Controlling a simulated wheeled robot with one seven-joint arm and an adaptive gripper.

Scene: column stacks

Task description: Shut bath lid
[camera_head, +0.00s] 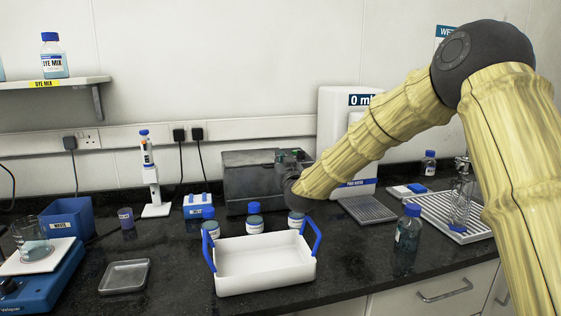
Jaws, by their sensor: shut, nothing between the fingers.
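The bath (240,184) is a dark grey box standing on the black bench against the back wall. Its grey lid (247,157) looks level across the top, flat or nearly flat; whether it is fully seated I cannot tell. My gripper (288,157) is at the right part of the bath's top, in front of or over the lid. It is small and dark in this view and is shut with nothing in it. Whether it touches the lid is unclear. My wrist hides the bath's right front corner.
A blue-capped bottle (407,236) stands right.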

